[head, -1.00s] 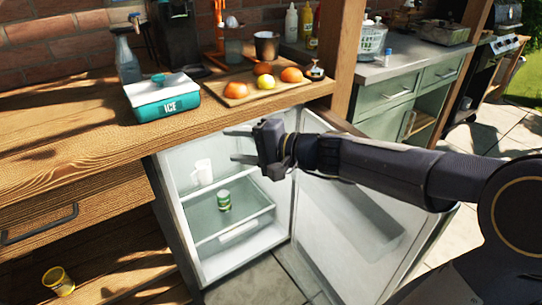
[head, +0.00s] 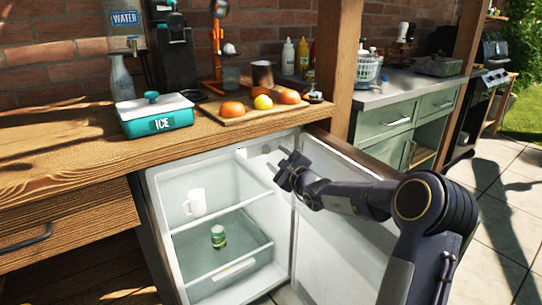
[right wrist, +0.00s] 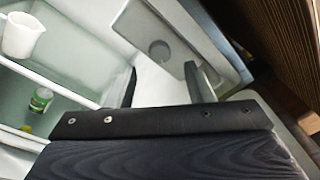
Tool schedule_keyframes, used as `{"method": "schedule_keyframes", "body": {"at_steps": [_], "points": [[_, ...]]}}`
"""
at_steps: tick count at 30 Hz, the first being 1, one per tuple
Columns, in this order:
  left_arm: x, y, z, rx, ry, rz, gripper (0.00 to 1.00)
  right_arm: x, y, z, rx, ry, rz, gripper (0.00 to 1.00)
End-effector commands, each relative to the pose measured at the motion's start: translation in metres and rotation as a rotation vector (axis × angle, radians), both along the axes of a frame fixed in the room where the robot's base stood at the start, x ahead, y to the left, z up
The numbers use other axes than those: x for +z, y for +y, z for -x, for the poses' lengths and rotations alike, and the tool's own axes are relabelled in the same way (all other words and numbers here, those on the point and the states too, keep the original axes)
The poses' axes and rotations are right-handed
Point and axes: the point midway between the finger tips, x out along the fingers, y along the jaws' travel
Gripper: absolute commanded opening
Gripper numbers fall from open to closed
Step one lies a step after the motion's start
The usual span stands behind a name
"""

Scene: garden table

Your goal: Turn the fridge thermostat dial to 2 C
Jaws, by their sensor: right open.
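The open fridge (head: 178,235) stands under the wooden counter, with its door (head: 335,235) swung out to the right. In the right wrist view a round grey dial (right wrist: 159,49) sits on a pale panel inside the fridge; its markings are not readable. My right gripper (head: 281,161) is open and empty at the upper right of the fridge opening. In the right wrist view its two fingers (right wrist: 162,75) stand on either side of the view toward the dial, which appears beyond them. Whether they touch it cannot be told. My left gripper is not in view.
A white jug (head: 195,202) stands on the fridge's upper shelf and a green can (head: 218,236) stands lower down. The counter edge (head: 230,140) runs just above the opening. An ice box (head: 155,117) and a board of food (head: 236,112) are on the counter.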

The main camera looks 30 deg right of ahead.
Motion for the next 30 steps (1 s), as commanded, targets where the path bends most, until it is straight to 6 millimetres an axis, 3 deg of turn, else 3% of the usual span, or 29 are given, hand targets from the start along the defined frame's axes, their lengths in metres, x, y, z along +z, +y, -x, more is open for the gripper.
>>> {"method": "schedule_keyframes", "body": {"at_steps": [3,9,19,30], "points": [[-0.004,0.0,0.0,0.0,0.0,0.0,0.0,-0.002,0.0,-0.021,0.001,-0.001,-0.002,0.48],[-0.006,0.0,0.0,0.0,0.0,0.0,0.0,-0.001,0.0,-0.041,0.002,-0.001,-0.001,0.48],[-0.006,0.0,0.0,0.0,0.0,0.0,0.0,0.001,0.0,-0.045,0.002,-0.001,0.001,0.48],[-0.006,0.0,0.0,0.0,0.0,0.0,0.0,0.001,-0.001,-0.045,0.001,-0.001,0.001,0.03]]}}
